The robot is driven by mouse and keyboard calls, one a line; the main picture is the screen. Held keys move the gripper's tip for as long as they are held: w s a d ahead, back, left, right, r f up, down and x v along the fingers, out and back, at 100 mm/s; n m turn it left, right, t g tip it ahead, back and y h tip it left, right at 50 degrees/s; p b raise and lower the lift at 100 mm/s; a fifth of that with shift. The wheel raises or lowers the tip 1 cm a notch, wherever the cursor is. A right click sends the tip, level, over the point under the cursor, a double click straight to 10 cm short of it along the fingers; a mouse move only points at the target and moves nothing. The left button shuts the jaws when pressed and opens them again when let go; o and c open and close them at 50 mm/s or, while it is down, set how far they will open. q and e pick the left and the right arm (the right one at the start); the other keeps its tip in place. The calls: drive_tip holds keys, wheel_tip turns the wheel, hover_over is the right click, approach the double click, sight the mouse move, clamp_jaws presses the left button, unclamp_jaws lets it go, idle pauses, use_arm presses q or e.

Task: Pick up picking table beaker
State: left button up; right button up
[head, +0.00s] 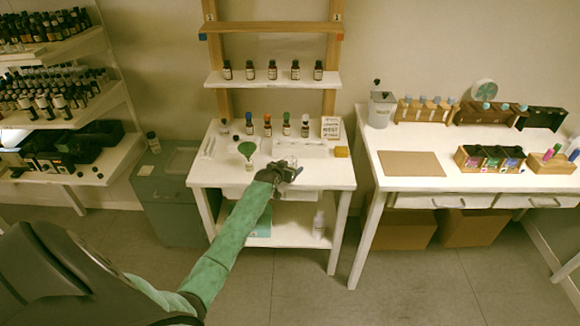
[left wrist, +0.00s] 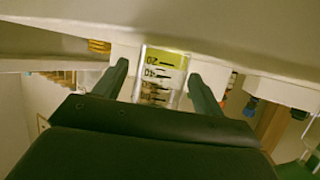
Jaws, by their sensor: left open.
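The beaker (left wrist: 163,72) is clear with dark graduation marks and numbers. In the left wrist view it stands between the two fingers of my left gripper (left wrist: 158,72), with a visible gap to at least the right finger. The jaws are open. In the head view my left gripper (head: 291,169) is at the front middle of the white picking table (head: 325,178), and it mostly hides the beaker there. My right gripper is in neither view.
Several small dropper bottles (head: 267,126) stand along the table's back, with a green funnel-like item (head: 247,150) left of my gripper. A sign (head: 330,128) and a yellow block (head: 342,152) are at right. A shelf of bottles (head: 272,79) is above.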

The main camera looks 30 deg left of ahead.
use_arm(q)
drive_tip(key=shift+w+f, duration=0.1)
drive_tip(key=c, duration=1.1)
